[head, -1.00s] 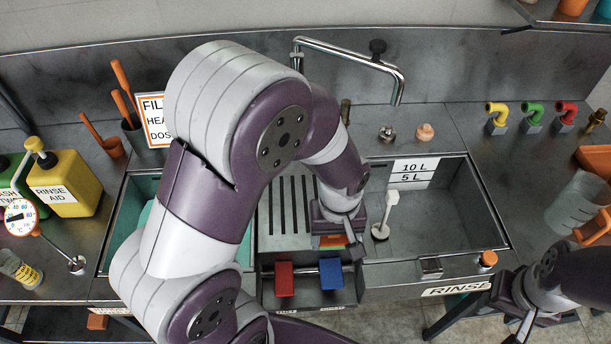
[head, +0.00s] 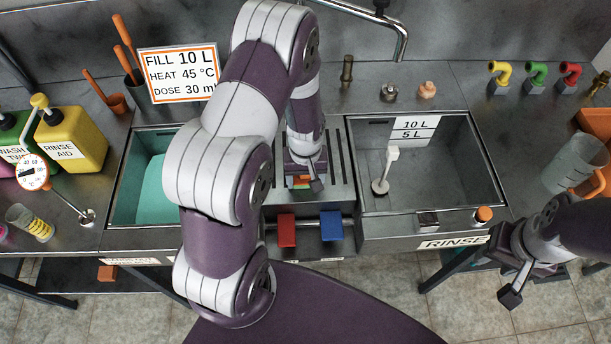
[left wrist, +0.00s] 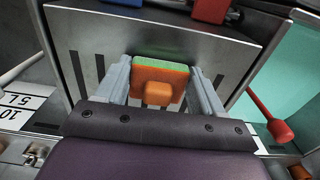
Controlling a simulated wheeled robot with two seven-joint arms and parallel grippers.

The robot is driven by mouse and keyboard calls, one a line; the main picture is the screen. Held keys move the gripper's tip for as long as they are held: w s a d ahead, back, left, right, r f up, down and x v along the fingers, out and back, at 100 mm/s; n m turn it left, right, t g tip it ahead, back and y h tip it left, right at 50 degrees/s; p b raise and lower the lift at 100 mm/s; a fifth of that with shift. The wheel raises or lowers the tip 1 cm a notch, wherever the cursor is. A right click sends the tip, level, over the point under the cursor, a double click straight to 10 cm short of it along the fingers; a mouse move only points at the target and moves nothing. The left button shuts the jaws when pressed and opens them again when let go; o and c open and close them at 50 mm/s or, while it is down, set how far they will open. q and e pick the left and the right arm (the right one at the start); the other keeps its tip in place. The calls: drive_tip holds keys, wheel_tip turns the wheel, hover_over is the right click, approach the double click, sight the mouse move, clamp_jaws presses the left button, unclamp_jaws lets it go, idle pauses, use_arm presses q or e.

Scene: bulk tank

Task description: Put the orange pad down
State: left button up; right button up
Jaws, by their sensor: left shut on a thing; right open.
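The orange pad (left wrist: 158,86), with a green layer along one edge and an orange knob on it, is between the fingers of my left gripper (left wrist: 160,75) in the left wrist view. The gripper is shut on it. In the head view only a bit of the orange pad (head: 300,181) shows under my left gripper (head: 306,184). They are over the slotted drainboard (head: 340,165) between the two basins. I cannot tell whether the pad touches the drainboard. My right gripper (head: 513,290) is open and empty in front of the rinse side.
The rinse basin (head: 468,165) is to the right, with a white plunger-like tool (head: 386,170) in it. The left basin (head: 128,190) holds something teal. Red (head: 286,230) and blue (head: 331,226) blocks hang at the front. A tap (head: 400,40) arches behind.

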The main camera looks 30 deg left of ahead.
sight(305, 181)
use_arm(q)
drive_tip(key=shift+f, duration=0.1)
drive_tip(key=o, duration=1)
drive_tip(key=shift+o, duration=0.2)
wheel_tip(305, 181, up, 12)
drive_tip(key=s+d+r+m+t, duration=0.1)
drive_tip(key=s+d+r+m, duration=0.2)
drive_tip(key=s+m, duration=0.3)
drive_tip(key=shift+s+d+r+m+b, duration=0.3)
drive_tip(key=shift+s+d+r+b, duration=0.1)
drive_tip(key=shift+s+d, duration=0.5)
